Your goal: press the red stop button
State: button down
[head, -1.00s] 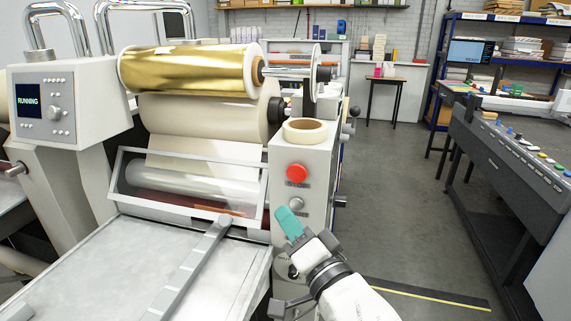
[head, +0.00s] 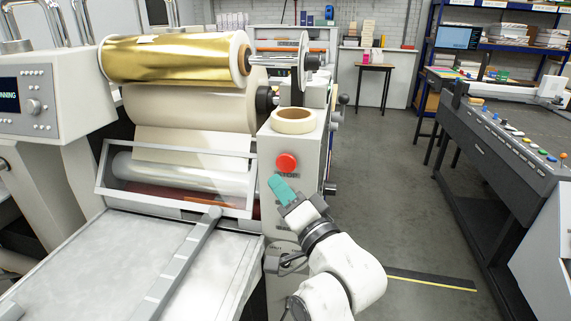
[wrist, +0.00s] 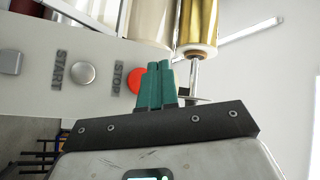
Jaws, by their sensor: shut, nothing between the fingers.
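The red stop button (head: 287,163) is on the front face of the machine's grey end housing, below a roll of tape. In the wrist view the red button (wrist: 135,82) shows beside the STOP lettering, partly hidden behind the fingers. My gripper (head: 276,183) has teal fingers, shut together and empty. In the head view its tips are just below and left of the button. In the wrist view the fingertips (wrist: 159,66) overlap the button's right edge. I cannot tell whether they touch it.
A silver START button (wrist: 83,73) sits beside the stop button. A tape roll (head: 294,121) lies on top of the housing. A gold foil roll (head: 175,60) and a slanted clear guard (head: 178,183) are to the left. Open floor (head: 385,215) lies to the right.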

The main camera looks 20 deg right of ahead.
aim_at(277, 162)
jog(key=shift+w+d, duration=0.6)
jog(key=shift+w, duration=0.25)
jog(key=shift+w+d, duration=0.6)
jog(key=shift+w, duration=0.2)
jog(key=shift+w+d, duration=0.1)
dwell(0.8)
jog(key=shift+w+d+b, duration=0.15)
jog(key=shift+w+b, duration=0.1)
jog(key=shift+b, duration=0.05)
jog(key=shift+w+d, duration=0.25)
jog(key=shift+w, duration=0.05)
dwell(0.8)
jog(key=shift+s+a, duration=0.1)
jog(key=shift+s, duration=0.05)
jog(key=shift+s+a+p, duration=0.35)
jog(key=shift+s, duration=0.2)
